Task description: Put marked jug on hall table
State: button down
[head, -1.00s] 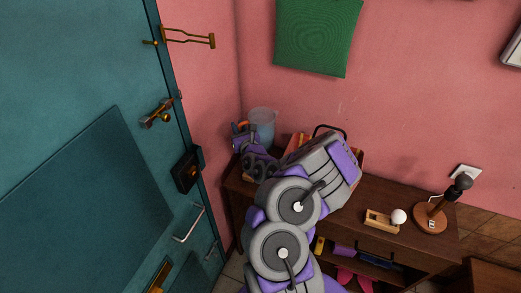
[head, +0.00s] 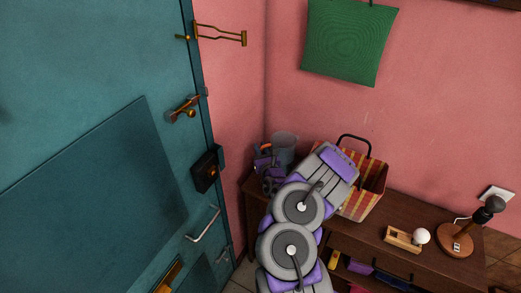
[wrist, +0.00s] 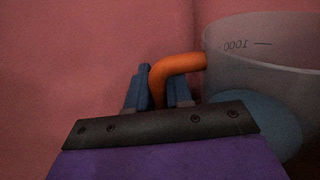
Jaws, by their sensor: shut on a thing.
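The marked jug (head: 284,147) is a translucent grey-blue measuring jug. In the head view it is over the left end of the hall table (head: 360,235), near the wall corner. My arm hides its lower part, so I cannot tell whether its base touches the table. My gripper (head: 265,160) is at the jug's left side. In the wrist view my gripper (wrist: 158,92) is shut on the jug's orange handle (wrist: 180,66). The jug (wrist: 268,50) shows a "1000" mark near its rim there and looks upright.
A striped basket (head: 362,202) with a dark handle stands on the table right of the jug, partly behind my arm. A wooden block with a white ball (head: 405,238) and a lamp (head: 456,240) stand further right. A teal door (head: 110,150) is close on the left.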

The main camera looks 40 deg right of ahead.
jog(key=shift+d+f, duration=0.1)
jog(key=c, duration=1)
grip_release()
jog(key=shift+d, duration=0.2)
jog(key=shift+a, duration=0.1)
jog(key=p+v, duration=0.3)
jog(key=v, duration=0.9)
jog(key=shift+p, duration=0.35)
